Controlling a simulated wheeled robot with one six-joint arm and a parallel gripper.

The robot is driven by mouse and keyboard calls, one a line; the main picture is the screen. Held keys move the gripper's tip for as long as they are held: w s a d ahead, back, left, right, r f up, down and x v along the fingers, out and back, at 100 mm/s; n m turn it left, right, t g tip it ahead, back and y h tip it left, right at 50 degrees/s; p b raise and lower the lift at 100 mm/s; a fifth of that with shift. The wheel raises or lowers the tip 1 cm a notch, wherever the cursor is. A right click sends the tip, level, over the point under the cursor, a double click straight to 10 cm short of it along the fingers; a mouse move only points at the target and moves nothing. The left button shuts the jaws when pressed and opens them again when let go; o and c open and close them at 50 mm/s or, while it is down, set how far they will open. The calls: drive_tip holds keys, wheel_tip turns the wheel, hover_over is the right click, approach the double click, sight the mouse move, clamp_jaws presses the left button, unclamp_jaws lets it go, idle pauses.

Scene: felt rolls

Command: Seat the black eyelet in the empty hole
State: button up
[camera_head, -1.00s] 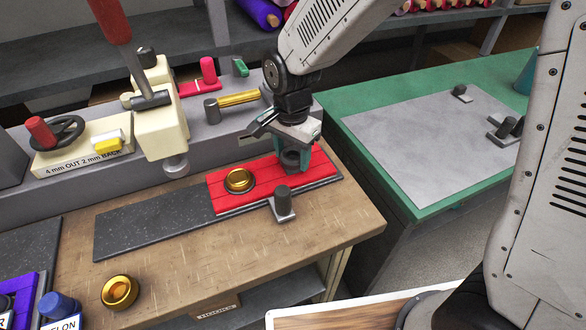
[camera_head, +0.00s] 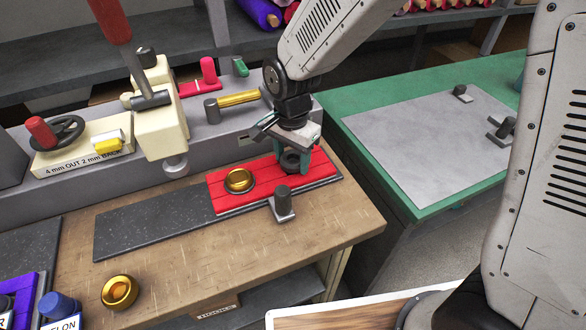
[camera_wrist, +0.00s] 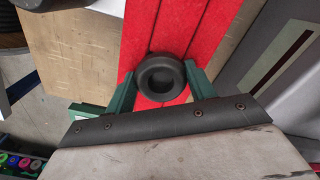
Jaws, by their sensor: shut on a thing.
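The black eyelet (camera_wrist: 160,77) is a dark ring between the two green fingers of my gripper (camera_wrist: 158,88) in the wrist view. In the head view my gripper (camera_head: 292,162) is shut on the eyelet (camera_head: 290,160), over the right part of the red felt strip (camera_head: 230,200). I cannot tell whether the eyelet touches the felt. A brass eyelet (camera_head: 239,180) sits on the felt to the left. The empty hole does not show; it may be hidden under the eyelet and gripper.
The felt lies on a dark speckled plate (camera_head: 130,225) on the wooden bench, with a grey clamp (camera_head: 283,203) at its front edge. A cream press (camera_head: 160,120) stands behind to the left. Another brass ring (camera_head: 119,292) lies at the front left. A green table (camera_head: 350,105) stands at the right.

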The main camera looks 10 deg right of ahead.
drive_tip(key=shift+f, duration=0.1)
drive_tip(key=o, duration=1.2)
wheel_tip(320, 180, up, 8)
drive_tip(key=shift+f, duration=0.1)
